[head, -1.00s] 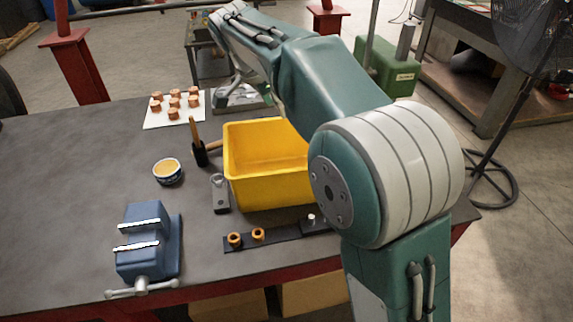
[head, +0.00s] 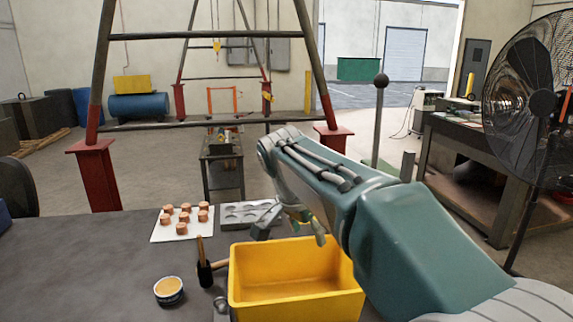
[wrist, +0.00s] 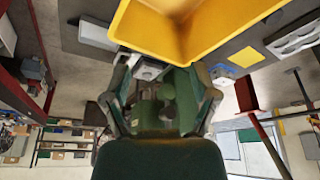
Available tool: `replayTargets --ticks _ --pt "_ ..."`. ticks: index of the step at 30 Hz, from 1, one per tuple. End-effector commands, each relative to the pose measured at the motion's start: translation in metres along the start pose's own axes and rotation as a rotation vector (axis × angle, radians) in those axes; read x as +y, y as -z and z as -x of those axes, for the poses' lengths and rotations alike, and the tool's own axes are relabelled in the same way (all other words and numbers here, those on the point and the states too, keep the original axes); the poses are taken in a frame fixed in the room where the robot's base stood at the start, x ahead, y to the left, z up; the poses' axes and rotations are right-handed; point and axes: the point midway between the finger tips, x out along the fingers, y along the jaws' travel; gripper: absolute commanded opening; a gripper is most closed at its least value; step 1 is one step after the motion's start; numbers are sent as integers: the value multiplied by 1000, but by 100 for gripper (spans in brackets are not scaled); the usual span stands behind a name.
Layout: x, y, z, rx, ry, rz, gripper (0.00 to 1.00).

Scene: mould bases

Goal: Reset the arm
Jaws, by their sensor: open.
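My gripper (head: 291,230) hangs from the end of my teal arm in the head view, fingers pointing down and spread apart. It appears over the far rim of the yellow bin (head: 240,291); its exact height is unclear. In the wrist view my gripper (wrist: 163,75) is open, and no held object shows between its fingers. The yellow bin also fills the top of the wrist view (wrist: 190,30). The bin's visible inside looks empty.
Several copper-coloured pieces (head: 181,228) stand on a white sheet (head: 160,236). A grey tray with round hollows (head: 240,214) lies beside it. A black-headed mallet (head: 204,272) and a small tub (head: 169,290) are left of the bin. Table space at left is clear.

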Motion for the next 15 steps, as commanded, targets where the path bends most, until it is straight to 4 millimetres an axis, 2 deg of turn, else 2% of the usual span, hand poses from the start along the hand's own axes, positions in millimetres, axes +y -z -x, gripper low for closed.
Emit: replayTargets --ticks 1,8,15 --pt "15 0 3 -5 14 28 76" --pt "70 -8 5 -20 82 179 76" --pt "126 -27 2 -11 156 328 76"
